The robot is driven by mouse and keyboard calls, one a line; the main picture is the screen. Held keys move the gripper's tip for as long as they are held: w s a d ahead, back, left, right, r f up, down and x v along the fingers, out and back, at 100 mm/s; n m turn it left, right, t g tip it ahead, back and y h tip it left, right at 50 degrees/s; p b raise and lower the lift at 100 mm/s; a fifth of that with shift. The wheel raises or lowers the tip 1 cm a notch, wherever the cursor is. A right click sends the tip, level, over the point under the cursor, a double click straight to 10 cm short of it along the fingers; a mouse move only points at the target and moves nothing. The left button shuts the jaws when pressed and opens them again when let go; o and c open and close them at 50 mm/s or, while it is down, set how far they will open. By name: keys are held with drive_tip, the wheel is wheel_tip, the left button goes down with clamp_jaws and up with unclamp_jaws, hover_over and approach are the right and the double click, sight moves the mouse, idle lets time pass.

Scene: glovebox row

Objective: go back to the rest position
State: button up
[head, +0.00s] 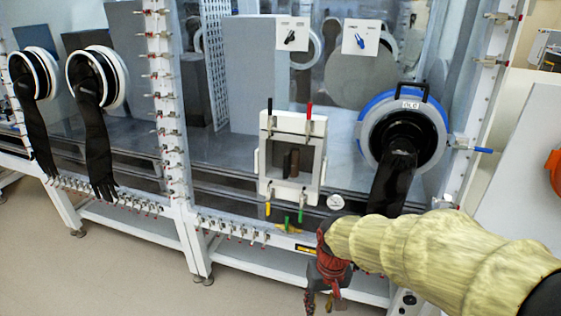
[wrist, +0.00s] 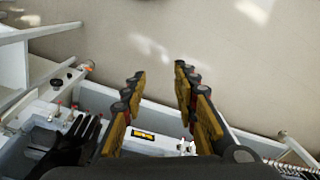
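My gripper (head: 325,297) hangs at the end of my yellow-sleeved arm, low in front of the glovebox frame in the head view. In the wrist view my gripper (wrist: 160,88) points down toward the floor. Its two yellow and black fingers are spread apart, with only bare floor and part of the white frame between them. It is open and holds nothing.
A white framed hatch (head: 292,157) with coloured handles is on the glovebox front. Right of it, a blue-ringed port (head: 367,128) has a black glove (head: 392,190) hanging close to my arm. Two more gloves hang at left. The floor (head: 110,270) is clear at front left.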

drive_tip(key=s+d+r+t, duration=0.2)
drive_tip(key=s+d+r, duration=0.2)
drive_tip(key=s+r, duration=0.2)
drive_tip(key=s+d+r+m+t+p, duration=0.1)
drive_tip(key=s+d+r+t, duration=0.2)
drive_tip(key=r, duration=0.8)
drive_tip(key=s+d, duration=0.2)
drive_tip(key=s, duration=0.2)
drive_tip(key=shift+r+m+h, duration=0.25)
drive_tip(key=shift+m+h, duration=0.05)
idle(0.6)
